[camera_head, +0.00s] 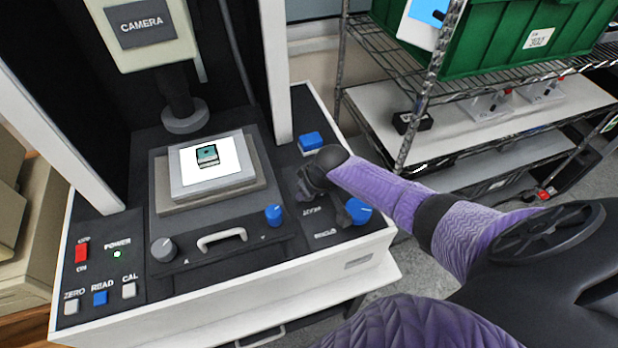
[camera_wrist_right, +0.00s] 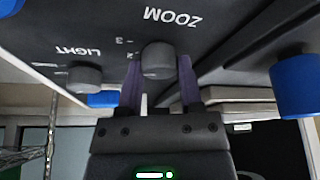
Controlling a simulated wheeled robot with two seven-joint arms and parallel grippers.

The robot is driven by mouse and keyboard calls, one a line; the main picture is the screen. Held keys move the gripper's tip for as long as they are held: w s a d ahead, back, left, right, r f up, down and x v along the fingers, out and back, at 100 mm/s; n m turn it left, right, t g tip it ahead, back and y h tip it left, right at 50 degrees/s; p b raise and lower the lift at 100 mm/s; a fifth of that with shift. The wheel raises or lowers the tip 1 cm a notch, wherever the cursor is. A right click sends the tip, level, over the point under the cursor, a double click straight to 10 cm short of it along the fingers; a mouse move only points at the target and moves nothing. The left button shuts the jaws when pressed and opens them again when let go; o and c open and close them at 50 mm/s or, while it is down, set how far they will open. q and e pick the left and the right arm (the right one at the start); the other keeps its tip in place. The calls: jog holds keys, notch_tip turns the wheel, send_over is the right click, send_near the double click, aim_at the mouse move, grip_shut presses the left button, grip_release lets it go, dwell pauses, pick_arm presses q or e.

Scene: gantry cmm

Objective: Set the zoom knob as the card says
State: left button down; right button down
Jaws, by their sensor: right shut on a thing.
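The zoom knob (camera_wrist_right: 157,60) is a grey round knob beside the upside-down ZOOM lettering in the right wrist view. My right gripper (camera_wrist_right: 160,75) is shut on it, one finger on each side. Scale figures, among them a 3, show left of the knob; I cannot make out where it points. In the head view my right gripper (camera_head: 308,188) is over the right part of the machine's panel and hides the knob. I see no card that I can read as giving a zoom setting. My left gripper is not in view.
A grey light knob (camera_wrist_right: 85,78) sits close to the zoom knob. Blue knobs (camera_head: 273,214) (camera_head: 358,211) and a blue button (camera_head: 311,141) are nearby. A wire shelf with a green crate (camera_head: 490,45) stands right of the machine.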

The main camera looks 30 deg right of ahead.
jog(key=shift+r+m+h+p, duration=0.1)
jog(key=shift+m+h+p, duration=0.2)
jog(key=shift+m+p, duration=0.4)
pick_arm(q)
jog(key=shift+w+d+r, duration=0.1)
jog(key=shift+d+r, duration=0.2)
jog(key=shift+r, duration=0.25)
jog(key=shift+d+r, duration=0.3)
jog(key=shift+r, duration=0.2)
pick_arm(e)
jog(key=shift+m, duration=0.4)
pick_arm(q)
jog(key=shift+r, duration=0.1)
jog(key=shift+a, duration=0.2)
pick_arm(e)
jog(key=shift+c, duration=1.3)
grip_release()
pick_arm(q)
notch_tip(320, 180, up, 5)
jog(key=p, duration=0.5)
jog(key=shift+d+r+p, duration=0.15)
jog(key=shift+p, duration=0.15)
pick_arm(e)
jog(key=v, duration=0.9)
jog(key=shift+s+r, duration=0.2)
jog(key=shift+r, duration=0.1)
